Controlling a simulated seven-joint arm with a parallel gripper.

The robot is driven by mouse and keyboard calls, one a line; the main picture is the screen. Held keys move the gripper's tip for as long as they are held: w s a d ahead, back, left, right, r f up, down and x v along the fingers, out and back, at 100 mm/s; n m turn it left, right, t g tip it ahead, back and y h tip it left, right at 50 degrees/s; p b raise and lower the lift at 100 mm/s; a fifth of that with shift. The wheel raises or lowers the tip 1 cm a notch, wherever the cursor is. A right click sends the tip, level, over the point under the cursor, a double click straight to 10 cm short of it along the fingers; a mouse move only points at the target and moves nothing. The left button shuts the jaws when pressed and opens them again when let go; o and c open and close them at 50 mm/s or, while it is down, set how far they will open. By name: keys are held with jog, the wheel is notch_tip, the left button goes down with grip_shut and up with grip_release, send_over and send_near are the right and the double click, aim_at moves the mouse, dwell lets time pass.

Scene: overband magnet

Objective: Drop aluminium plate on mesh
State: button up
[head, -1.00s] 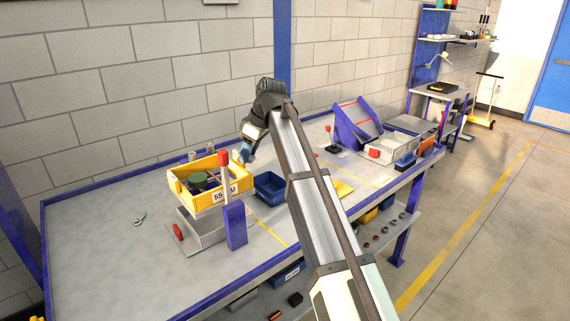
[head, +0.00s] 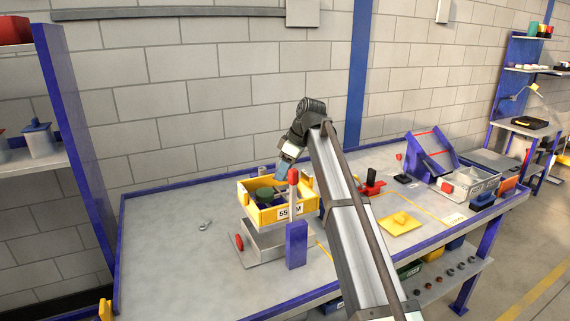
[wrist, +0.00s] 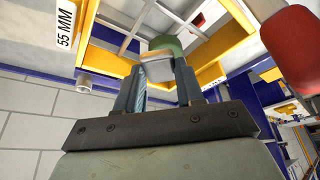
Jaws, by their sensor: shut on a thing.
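My gripper (head: 282,170) is over the back part of a yellow box (head: 285,215) labelled 55 MM, pointing down. In the wrist view, my gripper (wrist: 160,78) is shut on a small pale grey piece (wrist: 157,70), apparently the aluminium plate. The piece is hard to make out in the head view. Pale crossing bars, apparently the mesh (wrist: 130,22), show inside the box in the wrist view. A green piece (wrist: 168,43) lies close beyond the fingertips; green and dark pieces (head: 266,194) show in the box. I cannot tell whether the held piece touches anything.
A red-tipped post (head: 293,178) on a blue block (head: 297,244) stands at the box's front right. A grey tray (head: 262,250) lies below the box. Right of my arm are a yellow plate (head: 401,224), a red and black device (head: 372,184) and a blue ramp (head: 432,152). The table's left is mostly clear.

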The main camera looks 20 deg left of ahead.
jog(key=shift+f, duration=1.4)
jog(key=o, duration=1.1)
jog(key=v, duration=1.4)
jog(key=shift+d+f, duration=0.1)
jog(key=shift+f, duration=0.05)
